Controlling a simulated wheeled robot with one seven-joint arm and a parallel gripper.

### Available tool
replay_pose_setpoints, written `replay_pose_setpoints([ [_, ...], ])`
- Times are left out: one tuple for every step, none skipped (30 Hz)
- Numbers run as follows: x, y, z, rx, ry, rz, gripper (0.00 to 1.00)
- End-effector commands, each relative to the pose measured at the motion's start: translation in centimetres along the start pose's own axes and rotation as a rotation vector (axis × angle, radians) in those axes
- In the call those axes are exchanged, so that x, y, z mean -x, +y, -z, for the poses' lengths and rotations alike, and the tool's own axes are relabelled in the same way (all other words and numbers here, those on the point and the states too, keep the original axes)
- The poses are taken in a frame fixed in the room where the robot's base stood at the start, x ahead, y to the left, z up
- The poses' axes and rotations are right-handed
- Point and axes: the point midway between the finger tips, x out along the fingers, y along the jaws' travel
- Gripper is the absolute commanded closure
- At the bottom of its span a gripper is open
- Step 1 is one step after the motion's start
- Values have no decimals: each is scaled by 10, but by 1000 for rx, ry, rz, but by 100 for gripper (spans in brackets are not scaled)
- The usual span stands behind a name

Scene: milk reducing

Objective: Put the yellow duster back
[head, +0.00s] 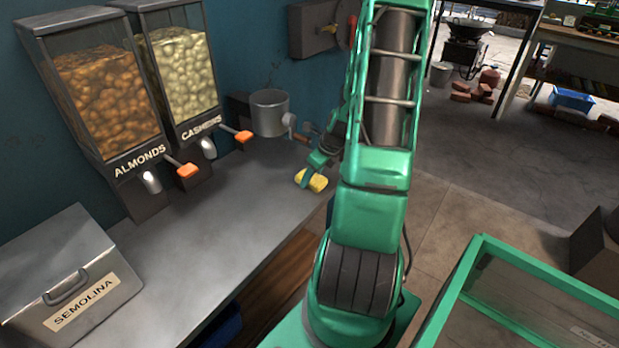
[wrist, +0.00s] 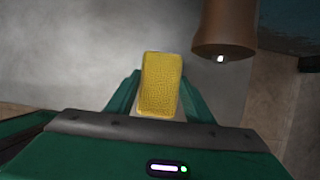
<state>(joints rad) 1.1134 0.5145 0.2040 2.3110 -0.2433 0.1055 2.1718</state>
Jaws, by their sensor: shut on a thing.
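The yellow duster (head: 313,181) is a small yellow block near the far right end of the grey counter (head: 215,225). My green gripper (head: 309,178) is shut on it. In the wrist view the duster (wrist: 161,85) sits between the two green fingers (wrist: 160,97), with the grey counter top behind it. I cannot tell whether the duster touches the counter or is held just above it.
A grey pot with a crank (head: 269,112) stands close behind my gripper; a brown wooden knob (wrist: 225,28) is near in the wrist view. Almond (head: 105,95) and cashew (head: 180,70) dispensers and a semolina bin (head: 70,275) stand left. The middle counter is clear.

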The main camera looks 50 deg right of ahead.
Motion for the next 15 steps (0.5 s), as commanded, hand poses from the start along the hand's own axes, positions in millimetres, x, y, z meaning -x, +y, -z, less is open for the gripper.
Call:
replay_pose_setpoints([
  [-3, 0, 1, 0, 0, 0, 77],
  [-4, 0, 1, 1, 0, 0, 77],
  [-4, 0, 1, 1, -1, 1, 77],
  [-4, 0, 1, 1, -1, 2, 77],
  [-4, 0, 1, 1, -1, 2, 77],
  [-4, 0, 1, 1, -1, 2, 77],
  [-4, 0, 1, 1, -1, 2, 77],
  [-4, 0, 1, 1, -1, 1, 77],
  [-4, 0, 1, 1, -1, 1, 77],
  [-5, 0, 2, 1, -1, 1, 77],
  [-5, 0, 2, 1, -1, 1, 50],
  [-5, 0, 2, 1, -1, 1, 40],
  [-5, 0, 2, 1, -1, 1, 34],
  [-5, 0, 2, 1, -1, 1, 34],
  [-5, 0, 2, 1, -1, 1, 34],
])
